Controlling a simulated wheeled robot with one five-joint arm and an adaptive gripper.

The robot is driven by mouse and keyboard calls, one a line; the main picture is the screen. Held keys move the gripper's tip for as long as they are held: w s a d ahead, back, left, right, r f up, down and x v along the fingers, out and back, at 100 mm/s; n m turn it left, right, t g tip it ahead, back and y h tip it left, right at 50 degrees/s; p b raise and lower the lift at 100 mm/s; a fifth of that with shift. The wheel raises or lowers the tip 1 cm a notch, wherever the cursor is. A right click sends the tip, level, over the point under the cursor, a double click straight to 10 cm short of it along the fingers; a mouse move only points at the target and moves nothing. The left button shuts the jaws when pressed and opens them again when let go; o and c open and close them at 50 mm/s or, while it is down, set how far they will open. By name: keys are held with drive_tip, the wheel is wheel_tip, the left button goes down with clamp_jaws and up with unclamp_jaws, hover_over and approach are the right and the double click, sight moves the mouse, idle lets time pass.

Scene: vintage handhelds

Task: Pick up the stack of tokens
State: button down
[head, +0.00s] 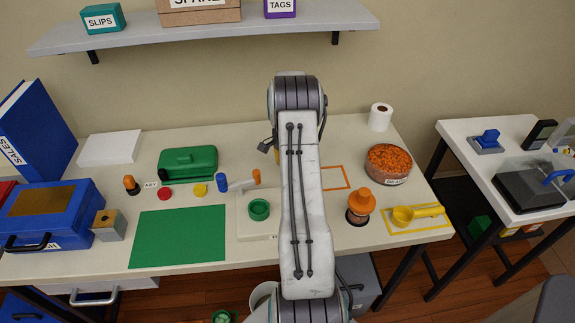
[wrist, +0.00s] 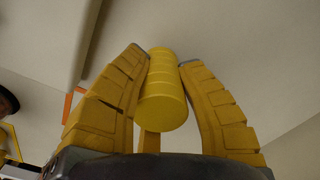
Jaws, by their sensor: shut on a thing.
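The stack of tokens (wrist: 163,103) is a yellow, ridged cylinder in the wrist view. My gripper (wrist: 163,58) has its yellow fingers closed on both sides of it, near its far end. The stack's near round end faces the wrist camera. In the head view my arm covers the gripper and most of the stack; only a small bit of yellow shows at the arm's left edge. I cannot tell whether the stack touches the table.
The table (head: 110,180) holds a green box (head: 188,162), a green mat (head: 178,236), a green cup (head: 259,210), an orange-topped object (head: 361,203) and a bowl of orange bits (head: 389,163). A paper roll (head: 380,117) stands at the back right. A shelf (head: 200,27) hangs above.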

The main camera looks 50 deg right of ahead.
drive_tip(key=shift+r, duration=0.5)
wheel_tip(320, 180, up, 2)
drive_tip(key=shift+r, duration=0.2)
drive_tip(key=s+d+r+b, duration=0.1)
drive_tip(key=s+d+r, duration=0.6)
drive_tip(key=d, duration=0.1)
drive_tip(key=shift+s+d, duration=0.35)
drive_tip(key=shift+d, duration=0.05)
drive_tip(key=shift+r, duration=0.1)
